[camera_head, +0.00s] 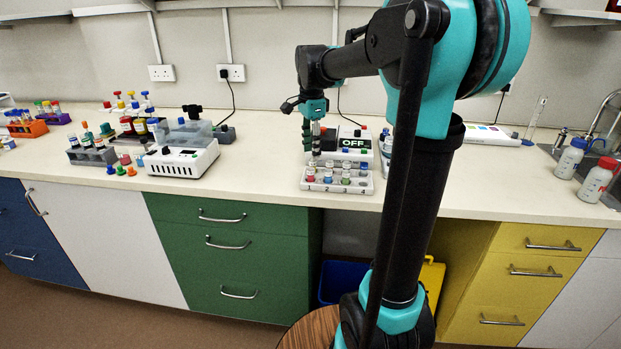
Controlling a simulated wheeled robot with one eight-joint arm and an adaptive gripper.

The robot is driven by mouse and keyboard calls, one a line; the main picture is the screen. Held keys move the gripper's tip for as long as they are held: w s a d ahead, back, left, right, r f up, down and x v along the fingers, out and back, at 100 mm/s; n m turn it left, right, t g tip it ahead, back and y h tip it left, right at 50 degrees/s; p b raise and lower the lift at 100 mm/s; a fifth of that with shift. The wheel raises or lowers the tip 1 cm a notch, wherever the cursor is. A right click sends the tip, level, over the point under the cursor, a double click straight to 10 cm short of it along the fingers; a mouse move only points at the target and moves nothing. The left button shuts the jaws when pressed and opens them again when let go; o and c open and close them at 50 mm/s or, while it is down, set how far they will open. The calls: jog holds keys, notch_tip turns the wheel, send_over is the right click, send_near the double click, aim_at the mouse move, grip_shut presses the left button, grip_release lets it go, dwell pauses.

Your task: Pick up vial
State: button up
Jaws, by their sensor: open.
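Several small capped vials stand upright in a white rack (336,187) with numbered places on the counter. A vial with a reddish band (311,174) is at place 1 and a vial with a blue band (328,173) at place 2. A vial with a green band (345,176) is at place 3, and another vial (363,171) is at place 4. My gripper (313,148) points down, open, just above or behind the left end of the rack. It looks empty. Its exact gap to the vials cannot be told from this view.
A white device reading OFF (356,143) stands directly behind the rack. A white machine (183,160) and racks of coloured vials (92,155) stand to the left. Two bottles (569,160) (597,181) are near the sink at right. The counter (255,170) left of the rack is clear.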

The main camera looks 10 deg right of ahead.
aim_at(311, 170)
jog(key=f, duration=0.8)
jog(key=shift+w+f, duration=0.15)
jog(key=shift+w, duration=0.05)
jog(key=c, duration=1)
